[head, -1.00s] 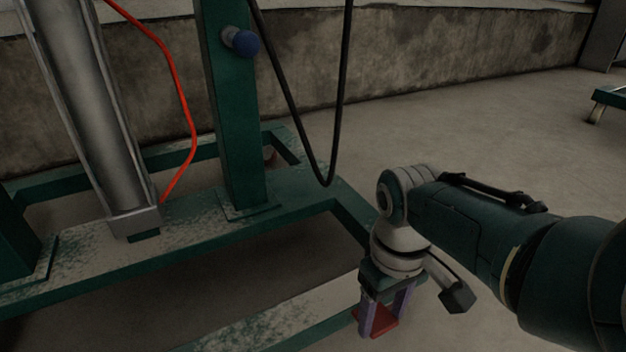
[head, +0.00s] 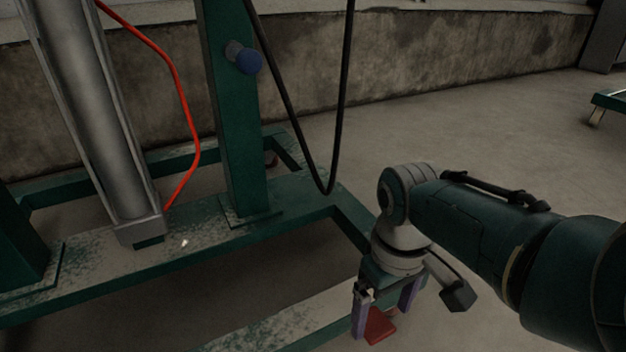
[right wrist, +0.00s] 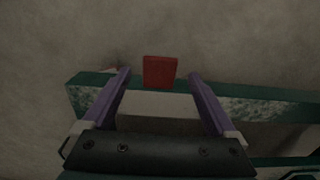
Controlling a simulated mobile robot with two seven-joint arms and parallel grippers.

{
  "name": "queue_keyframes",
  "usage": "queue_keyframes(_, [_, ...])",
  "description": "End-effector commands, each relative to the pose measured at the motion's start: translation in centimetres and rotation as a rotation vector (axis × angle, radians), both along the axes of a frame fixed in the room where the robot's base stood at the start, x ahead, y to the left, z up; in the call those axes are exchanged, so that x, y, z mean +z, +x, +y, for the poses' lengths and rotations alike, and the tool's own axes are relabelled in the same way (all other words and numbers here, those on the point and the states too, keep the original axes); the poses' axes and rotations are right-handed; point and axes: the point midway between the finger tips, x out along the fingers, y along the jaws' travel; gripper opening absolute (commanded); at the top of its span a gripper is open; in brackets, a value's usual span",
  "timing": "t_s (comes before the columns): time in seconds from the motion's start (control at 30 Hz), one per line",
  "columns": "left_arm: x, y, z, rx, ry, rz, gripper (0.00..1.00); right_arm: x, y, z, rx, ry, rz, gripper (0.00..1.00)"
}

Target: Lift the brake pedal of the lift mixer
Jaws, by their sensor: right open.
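The brake pedal (head: 379,326) is a small red plate at the front right corner of the green lift mixer frame (head: 290,328). It also shows in the right wrist view (right wrist: 160,71), at the edge of the frame's beam. My right gripper (head: 382,318) points down over the pedal with its purple fingers apart. In the right wrist view the fingers (right wrist: 158,82) stand to the left and right of the pedal, with gaps on both sides. No contact is visible. My left gripper is not in view.
The mixer's green post (head: 235,110) with a blue knob (head: 248,62) stands left of my arm. A black cable (head: 328,185) hangs in a loop and a red hose (head: 190,120) runs beside the metal cylinder (head: 95,120).

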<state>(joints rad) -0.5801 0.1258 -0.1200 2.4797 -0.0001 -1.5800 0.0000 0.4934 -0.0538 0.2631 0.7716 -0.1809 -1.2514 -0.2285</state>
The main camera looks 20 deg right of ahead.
Motion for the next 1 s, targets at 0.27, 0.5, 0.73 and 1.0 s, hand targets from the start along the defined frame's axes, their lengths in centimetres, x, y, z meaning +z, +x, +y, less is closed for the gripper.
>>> queue_keyframes(0.27, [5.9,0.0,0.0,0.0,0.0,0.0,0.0,6.1,0.0,0.0,-0.001,-0.001,0.001,0.93])
queue_keyframes(0.5, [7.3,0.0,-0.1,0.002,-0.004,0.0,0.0,7.6,0.1,0.0,-0.001,-0.001,0.0,0.93])
queue_keyframes(0.73, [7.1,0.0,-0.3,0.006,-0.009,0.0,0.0,7.4,0.1,0.0,-0.001,-0.001,0.0,0.93])
queue_keyframes(1.0, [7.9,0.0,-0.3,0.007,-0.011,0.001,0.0,8.3,0.0,-0.2,-0.003,-0.004,-0.002,0.93])
